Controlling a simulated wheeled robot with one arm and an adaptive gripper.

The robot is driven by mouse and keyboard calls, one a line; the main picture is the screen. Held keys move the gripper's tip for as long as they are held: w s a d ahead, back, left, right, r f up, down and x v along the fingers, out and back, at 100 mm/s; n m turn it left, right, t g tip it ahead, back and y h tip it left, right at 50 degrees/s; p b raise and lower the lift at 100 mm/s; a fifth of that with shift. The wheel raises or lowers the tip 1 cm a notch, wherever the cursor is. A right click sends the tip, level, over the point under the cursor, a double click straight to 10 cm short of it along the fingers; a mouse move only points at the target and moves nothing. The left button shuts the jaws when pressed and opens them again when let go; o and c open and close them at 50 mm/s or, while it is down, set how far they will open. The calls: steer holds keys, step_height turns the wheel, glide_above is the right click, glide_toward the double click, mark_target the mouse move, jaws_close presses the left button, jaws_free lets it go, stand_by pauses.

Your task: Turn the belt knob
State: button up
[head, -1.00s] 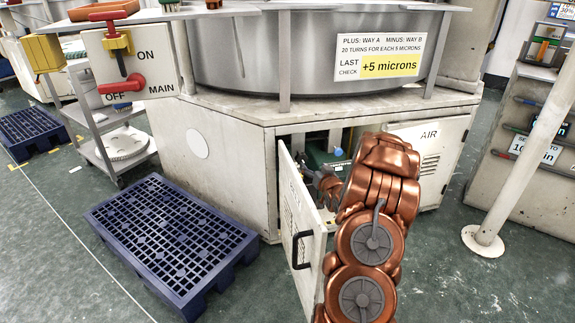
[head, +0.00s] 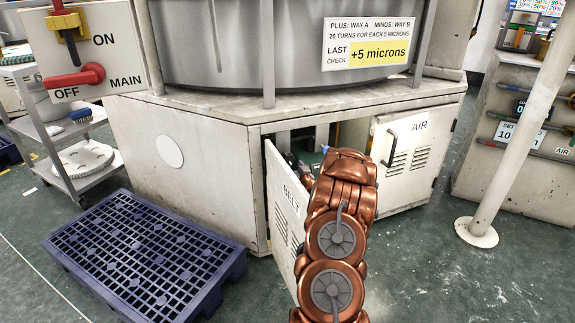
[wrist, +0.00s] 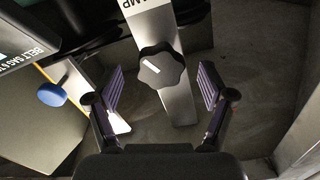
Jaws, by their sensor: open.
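In the wrist view a black lobed knob (wrist: 162,67) with a white mark sits on a pale metal bar, under a partly cut label ending in "AMP". My gripper (wrist: 161,83) is open, its fingers on either side of the knob and apart from it. A round blue knob (wrist: 51,94) is at the left, by a "BELT SAG" plate (wrist: 25,40). I cannot tell which one the task calls the belt knob. In the head view my arm reaches into the cabinet through the open "BELT" door (head: 285,205) and hides the gripper.
The "BELT" door edge stands close left of my arm. The shut "AIR" door (head: 415,155) is right. A blue pallet (head: 150,250) lies on the floor at left. A pale post (head: 505,160) stands at right. The floor between post and cabinet is clear.

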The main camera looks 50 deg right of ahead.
steer(key=shift+x, duration=0.85)
steer(key=shift+w+d+b, duration=0.25)
steer(key=shift+w+b, duration=0.15)
steer(key=shift+w, duration=0.15)
steer(key=c, duration=1.2)
steer(key=shift+o, duration=0.2)
steer(key=shift+n+p, duration=0.3)
